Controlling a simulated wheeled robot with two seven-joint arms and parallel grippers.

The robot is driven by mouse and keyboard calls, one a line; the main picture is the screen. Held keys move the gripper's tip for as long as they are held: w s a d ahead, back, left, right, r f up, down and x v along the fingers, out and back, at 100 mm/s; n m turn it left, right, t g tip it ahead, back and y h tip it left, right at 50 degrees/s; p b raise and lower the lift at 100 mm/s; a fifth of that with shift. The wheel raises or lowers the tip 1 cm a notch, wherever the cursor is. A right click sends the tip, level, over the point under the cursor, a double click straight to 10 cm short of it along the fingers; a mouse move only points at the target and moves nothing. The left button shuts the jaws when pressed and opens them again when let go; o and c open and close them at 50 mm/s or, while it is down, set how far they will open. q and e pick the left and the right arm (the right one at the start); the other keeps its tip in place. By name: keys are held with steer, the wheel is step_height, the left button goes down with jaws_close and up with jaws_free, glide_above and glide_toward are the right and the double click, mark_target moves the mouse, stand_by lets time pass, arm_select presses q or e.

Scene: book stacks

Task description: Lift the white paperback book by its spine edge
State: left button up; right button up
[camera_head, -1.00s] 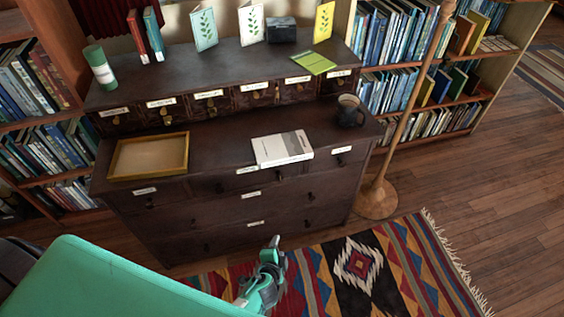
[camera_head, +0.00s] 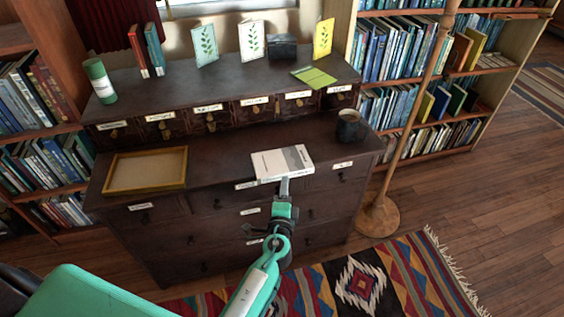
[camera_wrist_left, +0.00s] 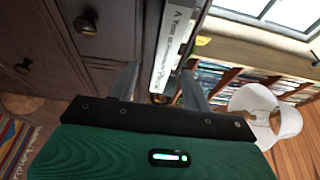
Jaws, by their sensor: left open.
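The white paperback book (camera_head: 281,162) lies flat on the lower top of the dark wooden dresser (camera_head: 222,176), near its front edge. In the left wrist view its lettered white spine (camera_wrist_left: 172,45) shows ahead, between the two fingers. My left gripper (camera_head: 284,184) is at the dresser's front edge, just in front of the book's near side. In the left wrist view the left gripper (camera_wrist_left: 158,85) is open, with one finger on each side of the spine. I cannot tell whether the fingers touch the book. My right gripper is not in view.
A wooden tray (camera_head: 146,187) lies left of the book, and a dark mug (camera_head: 348,126) stands to its right. The raised back shelf holds cards, books and a green cylinder (camera_head: 100,81). A lamp pole (camera_head: 416,92) stands right of the dresser.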

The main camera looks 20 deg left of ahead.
mark_target(282, 163)
arm_select(q)
steer(key=x, duration=0.2)
steer(key=p+x, duration=0.1)
steer(key=x, duration=0.2)
steer(key=shift+w+a+r, duration=0.25)
steer(key=shift+w+r, duration=0.1)
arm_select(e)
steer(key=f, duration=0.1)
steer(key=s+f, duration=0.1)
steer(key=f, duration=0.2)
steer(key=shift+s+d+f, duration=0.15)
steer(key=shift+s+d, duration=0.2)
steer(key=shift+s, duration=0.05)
arm_select(q)
jaws_close()
